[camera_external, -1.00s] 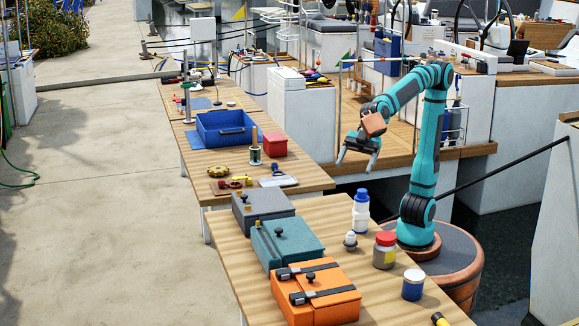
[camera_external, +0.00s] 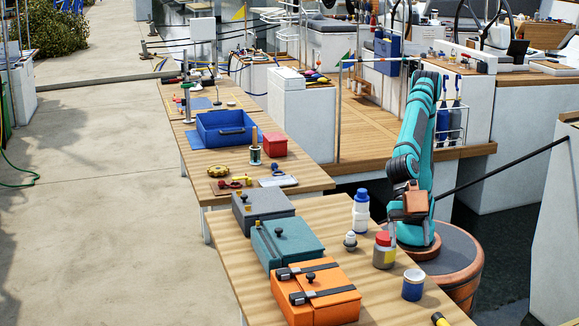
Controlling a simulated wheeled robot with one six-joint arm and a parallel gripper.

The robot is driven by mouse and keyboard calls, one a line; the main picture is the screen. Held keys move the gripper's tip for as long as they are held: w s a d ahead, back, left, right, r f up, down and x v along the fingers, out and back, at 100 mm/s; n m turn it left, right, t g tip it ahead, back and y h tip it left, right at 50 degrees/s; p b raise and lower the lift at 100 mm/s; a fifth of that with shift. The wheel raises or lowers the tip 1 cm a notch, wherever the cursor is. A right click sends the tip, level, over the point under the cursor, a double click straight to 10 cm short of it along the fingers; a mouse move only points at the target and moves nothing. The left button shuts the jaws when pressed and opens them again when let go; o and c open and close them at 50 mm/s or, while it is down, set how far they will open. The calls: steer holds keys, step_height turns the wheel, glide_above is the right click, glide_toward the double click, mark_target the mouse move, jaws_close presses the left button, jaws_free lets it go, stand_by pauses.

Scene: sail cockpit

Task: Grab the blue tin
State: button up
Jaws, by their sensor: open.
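The blue tin (camera_external: 413,286) stands upright near the right edge of the near table. It is a short round tin with a blue side and a pale top. My gripper (camera_external: 392,228) is folded down close to my arm's base, just behind the red-lidded jar (camera_external: 384,252). It is open and apart from the tin, above and a little left of it in the picture. The jar hides part of the fingers, and nothing shows between them.
A white bottle with a blue cap (camera_external: 361,212) and a small white-grey item (camera_external: 350,241) stand left of the jar. Orange (camera_external: 335,305), teal (camera_external: 285,240) and grey (camera_external: 262,207) boxes line the table's left side. A yellow-black object (camera_external: 440,320) lies at the near edge.

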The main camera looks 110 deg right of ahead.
mark_target(414, 299)
steer(key=x, duration=1.4)
steer(key=shift+w, duration=0.15)
steer(key=shift+d, duration=0.1)
steer(key=shift+c, duration=0.5)
steer(key=c, duration=1)
